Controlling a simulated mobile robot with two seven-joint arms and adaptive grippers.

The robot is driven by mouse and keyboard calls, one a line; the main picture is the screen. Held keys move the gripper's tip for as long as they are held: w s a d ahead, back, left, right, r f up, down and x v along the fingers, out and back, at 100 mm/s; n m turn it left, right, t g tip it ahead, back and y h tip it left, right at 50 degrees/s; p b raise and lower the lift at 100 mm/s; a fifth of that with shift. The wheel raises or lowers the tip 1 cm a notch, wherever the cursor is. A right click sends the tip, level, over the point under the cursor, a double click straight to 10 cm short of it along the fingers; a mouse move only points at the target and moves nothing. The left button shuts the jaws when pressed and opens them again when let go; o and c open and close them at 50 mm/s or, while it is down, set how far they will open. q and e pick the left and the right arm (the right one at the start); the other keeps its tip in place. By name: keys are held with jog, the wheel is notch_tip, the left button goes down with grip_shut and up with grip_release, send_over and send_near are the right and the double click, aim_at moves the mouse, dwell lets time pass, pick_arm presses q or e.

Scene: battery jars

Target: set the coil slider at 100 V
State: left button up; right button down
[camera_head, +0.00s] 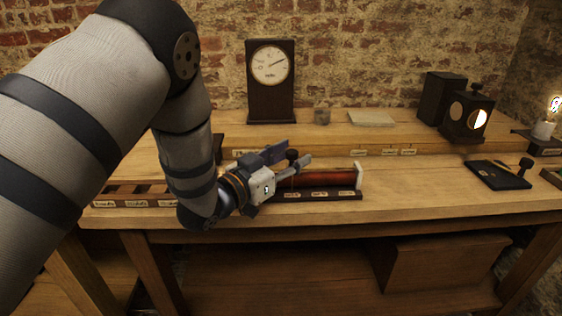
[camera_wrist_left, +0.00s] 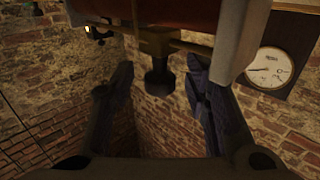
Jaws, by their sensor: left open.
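The coil (camera_head: 335,181) is a red-brown cylinder lying on a dark base on the bench, with a white end piece at its right. In the left wrist view the coil (camera_wrist_left: 175,12) shows at the top edge. Its slider has a dark knob (camera_wrist_left: 159,82) on a brass block that sits on a thin rod. My left gripper (camera_head: 298,163) is at the coil's left part. In the wrist view its open fingers (camera_wrist_left: 158,88) stand on either side of the knob, with gaps visible. The meter (camera_head: 270,66) has a white dial; its numbers are too small to read. My right gripper is out of view.
Behind stand a small grey cup (camera_head: 322,115), a pale sheet (camera_head: 371,118) and a dark lamp box (camera_head: 466,115). A black key switch (camera_head: 498,174) lies at the right. A labelled rack (camera_head: 135,202) is left, partly behind my arm. The bench between coil and switch is clear.

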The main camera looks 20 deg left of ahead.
pick_arm(q)
jog(key=v, duration=1.1)
jog(key=shift+s, duration=0.1)
